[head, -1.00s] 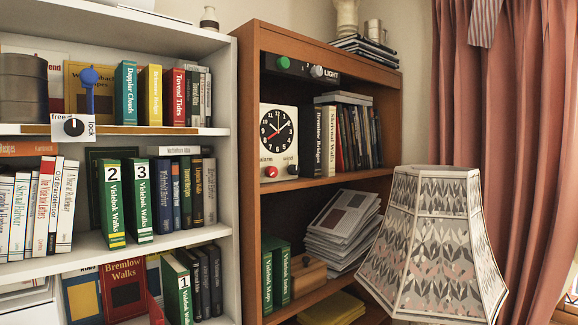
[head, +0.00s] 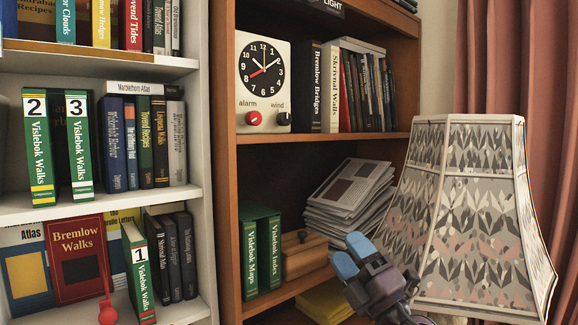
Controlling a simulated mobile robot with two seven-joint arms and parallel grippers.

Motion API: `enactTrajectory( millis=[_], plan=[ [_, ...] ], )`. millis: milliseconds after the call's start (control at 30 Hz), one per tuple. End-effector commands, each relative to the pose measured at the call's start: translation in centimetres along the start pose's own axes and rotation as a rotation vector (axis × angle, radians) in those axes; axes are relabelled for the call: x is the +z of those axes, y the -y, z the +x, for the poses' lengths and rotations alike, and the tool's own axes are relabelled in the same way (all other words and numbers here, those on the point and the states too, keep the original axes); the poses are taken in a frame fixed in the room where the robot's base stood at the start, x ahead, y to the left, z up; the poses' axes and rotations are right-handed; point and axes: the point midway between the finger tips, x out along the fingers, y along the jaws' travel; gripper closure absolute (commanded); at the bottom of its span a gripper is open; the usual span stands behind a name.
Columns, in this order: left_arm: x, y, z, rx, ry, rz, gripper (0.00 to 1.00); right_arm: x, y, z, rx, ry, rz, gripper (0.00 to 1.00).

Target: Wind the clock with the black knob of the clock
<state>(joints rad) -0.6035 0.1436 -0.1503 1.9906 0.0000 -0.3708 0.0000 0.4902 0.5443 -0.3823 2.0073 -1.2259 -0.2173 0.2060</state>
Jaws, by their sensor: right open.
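The clock (head: 242,90) is a white box with a round black dial, standing on the middle shelf of the wooden bookcase. Its black knob (head: 283,119), labelled "wind", is at the lower right of its front. A red knob (head: 254,118), labelled "alarm", is at the lower left. My right gripper (head: 350,257) has blue fingertips and is open and empty. It shows low in the view, below and to the right of the clock and apart from it. My left gripper is out of view.
A patterned lampshade (head: 460,215) stands to the right of my right gripper. Books (head: 330,88) stand right beside the clock. Stacked papers (head: 345,195) and green books (head: 262,255) fill the shelf below. A white bookcase (head: 206,110) stands on the left.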

Motion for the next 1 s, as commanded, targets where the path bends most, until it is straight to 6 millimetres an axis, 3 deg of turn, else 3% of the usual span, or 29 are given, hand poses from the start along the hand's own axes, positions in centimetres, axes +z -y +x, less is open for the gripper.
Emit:
enactTrajectory(
  millis=[33, 200, 433, 567, 700, 1000],
  plan=[
    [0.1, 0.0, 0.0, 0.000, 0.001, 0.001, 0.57, -0.8, -1.1, 1.9, 0.025, -0.076, -0.082, 0.41],
    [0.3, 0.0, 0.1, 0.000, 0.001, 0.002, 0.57, -3.4, -3.6, 6.8, 0.058, -0.321, -0.381, 0.41],
    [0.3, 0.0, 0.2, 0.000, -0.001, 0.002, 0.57, -4.2, -5.6, 12.3, 0.005, -0.556, -0.797, 0.41],
    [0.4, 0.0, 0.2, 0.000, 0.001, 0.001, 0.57, -3.1, -7.1, 15.3, -0.066, -0.631, -1.041, 0.41],
    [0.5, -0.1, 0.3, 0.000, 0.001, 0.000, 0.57, -0.6, -9.5, 18.4, -0.169, -0.653, -1.292, 0.41],
    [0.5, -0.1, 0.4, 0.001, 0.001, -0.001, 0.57, 3.4, -13.5, 21.7, -0.327, -0.606, -1.561, 0.41]
  ],
)
